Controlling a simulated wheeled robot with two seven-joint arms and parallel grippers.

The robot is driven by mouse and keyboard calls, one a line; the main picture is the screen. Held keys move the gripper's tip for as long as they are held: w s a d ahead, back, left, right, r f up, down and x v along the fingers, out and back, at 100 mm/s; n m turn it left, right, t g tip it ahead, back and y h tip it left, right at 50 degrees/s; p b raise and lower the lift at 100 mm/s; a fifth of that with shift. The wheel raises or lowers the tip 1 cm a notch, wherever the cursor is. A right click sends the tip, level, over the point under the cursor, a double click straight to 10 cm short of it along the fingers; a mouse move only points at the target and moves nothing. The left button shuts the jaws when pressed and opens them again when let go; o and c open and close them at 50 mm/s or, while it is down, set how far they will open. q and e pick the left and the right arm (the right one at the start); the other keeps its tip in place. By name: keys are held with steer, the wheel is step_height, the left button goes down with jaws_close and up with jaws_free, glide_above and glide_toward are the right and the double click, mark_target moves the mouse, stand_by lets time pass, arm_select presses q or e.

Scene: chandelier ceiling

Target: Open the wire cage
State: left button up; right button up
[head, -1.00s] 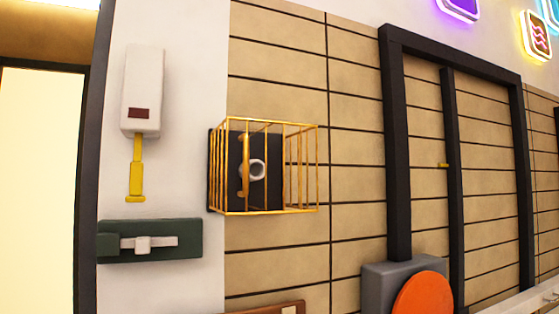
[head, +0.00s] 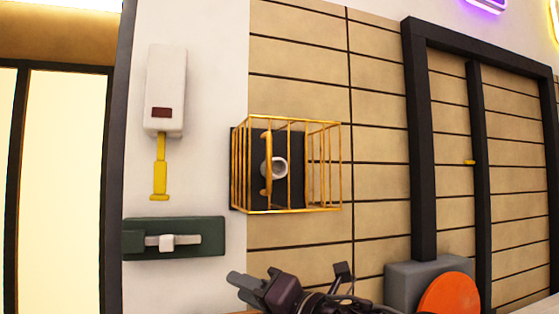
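The wire cage (head: 323,210) is a box of yellow bars on a dark backing plate, fixed to the wall left of centre in the head view. It looks shut. A thicker yellow upright handle (head: 266,185) shows on its front side. A pale ring-shaped thing (head: 280,168) shows through the bars. My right gripper (head: 246,287), dark, shows at the bottom edge, below the cage and apart from it. Its finger gap is not clear. My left gripper is not in view.
Left of the cage are a white box (head: 166,80) with a yellow pull (head: 160,175) and a dark green plate with a slider (head: 200,237). At lower right are a grey box (head: 399,286) with an orange disc (head: 449,297) and a dark door frame (head: 420,140).

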steer(key=s+d+r+n+g, duration=0.1)
steer(key=s+d+r+n, duration=0.25)
steer(key=r+n, duration=0.5)
steer(key=n, duration=0.2)
glide_toward(271, 160)
steer(key=a, duration=0.1)
steer(key=p+x, duration=0.1)
steer(key=x, duration=0.2)
steer(key=p+x, duration=0.2)
steer(key=x, duration=0.2)
steer(key=shift+w+d+p, duration=0.15)
steer(key=shift+w+p, duration=0.15)
steer(key=shift+w+a+f, duration=0.1)
steer(key=shift+w+a, duration=0.2)
steer(key=shift+a, duration=0.05)
jaws_close()
